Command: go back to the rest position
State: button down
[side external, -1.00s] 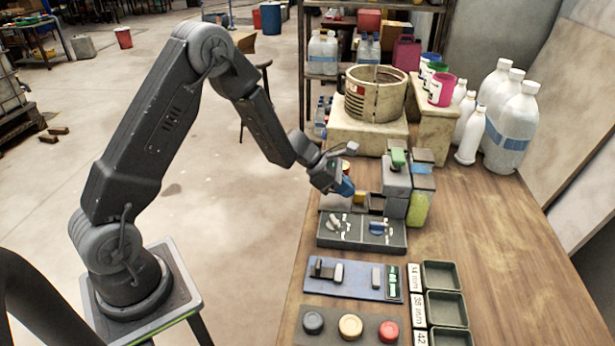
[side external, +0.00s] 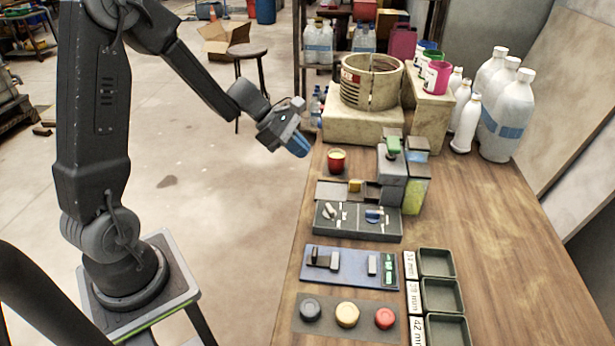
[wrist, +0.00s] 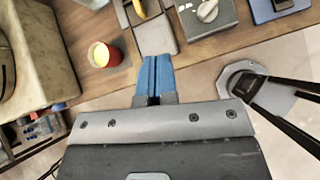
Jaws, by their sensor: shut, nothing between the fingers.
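My gripper (side external: 297,145) has blue fingers and hangs in the air just off the left edge of the wooden bench (side external: 475,235). In the wrist view the blue fingers (wrist: 155,75) are pressed together with nothing between them. A small red cup (side external: 337,160) with yellow inside stands on the bench to the right of my gripper, apart from it. The cup also shows at the upper left of the wrist view (wrist: 104,55).
A ribbed vat (side external: 371,82) sits on a block behind. White bottles (side external: 505,115) stand at the back right. Dark trays (side external: 437,263) and coloured knobs (side external: 347,314) lie in front. Left of the bench is open floor and a stool (side external: 252,50).

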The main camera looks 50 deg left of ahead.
jog(key=s+d+r+m+g+y, duration=0.2)
jog(key=s+d+r+m, duration=0.75)
jog(key=m, duration=0.35)
jog(key=s+r+m+t+y, duration=0.1)
jog(key=s+r+m+y, duration=0.2)
jog(key=s+m, duration=0.8)
jog(key=shift+s+d+t+y, duration=0.3)
jog(key=shift+d+y, duration=0.15)
jog(key=shift+y, duration=0.45)
